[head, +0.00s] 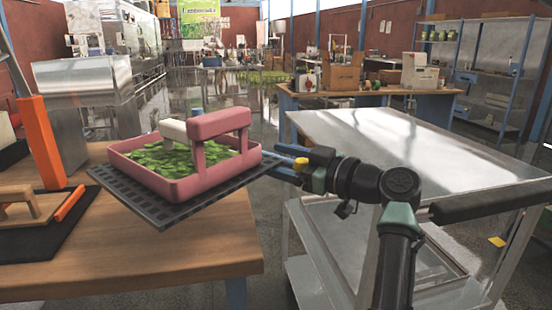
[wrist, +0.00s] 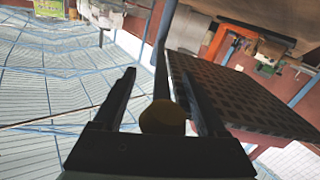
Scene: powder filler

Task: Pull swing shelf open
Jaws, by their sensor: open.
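The swing shelf appears to be the dark perforated plate (head: 125,191) that juts out beside the wooden table in the head view. A pink tray (head: 182,190) with green leaf-like pieces and a pink handle sits on it. My gripper (head: 277,161) is at the plate's right edge, with its fingers pointing left. In the wrist view the plate (wrist: 235,95) fills the right side, close to the right finger. The jaws (wrist: 158,70) stand apart, with a dark upright bar (wrist: 162,45) seen between them. I cannot tell whether either finger touches the plate.
A wooden table (head: 225,255) stands on the left with an orange upright piece (head: 40,140) and a small wooden-handled item (head: 30,200). A metal cart (head: 400,140) stands on the right, beneath my arm. Open floor (head: 240,125) lies behind the plate.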

